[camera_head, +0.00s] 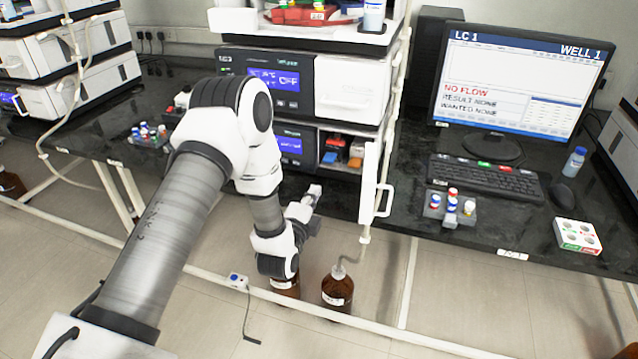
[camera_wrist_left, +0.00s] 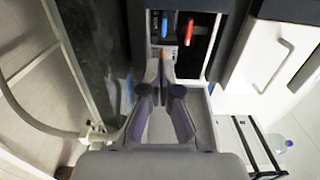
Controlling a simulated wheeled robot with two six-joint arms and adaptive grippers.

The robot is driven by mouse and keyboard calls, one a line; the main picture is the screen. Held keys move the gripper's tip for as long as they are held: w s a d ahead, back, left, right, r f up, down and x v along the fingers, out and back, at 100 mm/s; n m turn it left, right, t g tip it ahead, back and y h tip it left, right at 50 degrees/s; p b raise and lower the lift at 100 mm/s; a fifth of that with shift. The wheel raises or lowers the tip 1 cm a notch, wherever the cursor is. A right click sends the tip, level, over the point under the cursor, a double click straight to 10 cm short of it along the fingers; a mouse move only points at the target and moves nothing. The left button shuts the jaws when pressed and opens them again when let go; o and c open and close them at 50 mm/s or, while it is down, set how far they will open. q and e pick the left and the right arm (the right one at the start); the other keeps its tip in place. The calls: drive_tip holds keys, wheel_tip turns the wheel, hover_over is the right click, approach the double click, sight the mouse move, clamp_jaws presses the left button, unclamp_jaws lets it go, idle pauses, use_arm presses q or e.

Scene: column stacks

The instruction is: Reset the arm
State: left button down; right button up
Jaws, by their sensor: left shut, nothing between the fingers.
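My left arm (camera_head: 160,245) reaches in from the lower left of the head view. Its wrist is bent, and the left gripper (camera_head: 312,192) is in front of the open lower bay of the instrument stack. In the left wrist view, the gripper's fingers (camera_wrist_left: 166,68) meet at the tips, with nothing between them. They point toward the open bay (camera_wrist_left: 185,50), which holds a blue and a red item. My right gripper is not in view.
The column stack (camera_head: 350,90) stands on a dark bench, its white door (camera_head: 369,185) swung open. Brown bottles, one of them (camera_head: 337,290) clear of the arm, stand below. A monitor (camera_head: 520,80), keyboard (camera_head: 485,182), vial rack (camera_head: 450,208) and white box (camera_head: 577,236) are at the right.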

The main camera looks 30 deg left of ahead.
use_arm(q)
drive_tip(key=s+d+f+n+g+h+p, duration=0.1)
drive_tip(key=s+d+f+g+p, duration=0.1)
drive_tip(key=s+d+f+g, duration=0.3)
drive_tip(key=s+d+f+g+h+p, duration=0.1)
drive_tip(key=s+d+f+p, duration=0.15)
drive_tip(key=s, duration=0.45)
drive_tip(key=s+d+f+n+g+h+p, duration=0.1)
drive_tip(key=s+d+f+g+h, duration=0.15)
drive_tip(key=s+f, duration=0.3)
drive_tip(key=s+d+f+n+g, duration=0.1)
drive_tip(key=s+f+n+g, duration=0.1)
drive_tip(key=s+n+g, duration=0.2)
drive_tip(key=s+d+f+n+g, duration=0.1)
drive_tip(key=s+n+g, duration=0.4)
drive_tip(key=s+n, duration=0.5)
drive_tip(key=s+f, duration=0.1)
drive_tip(key=s, duration=0.4)
drive_tip(key=shift+s+f, duration=0.15)
drive_tip(key=shift+f, duration=0.05)
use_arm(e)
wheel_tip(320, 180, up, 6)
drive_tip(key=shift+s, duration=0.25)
use_arm(q)
drive_tip(key=shift+y, duration=0.25)
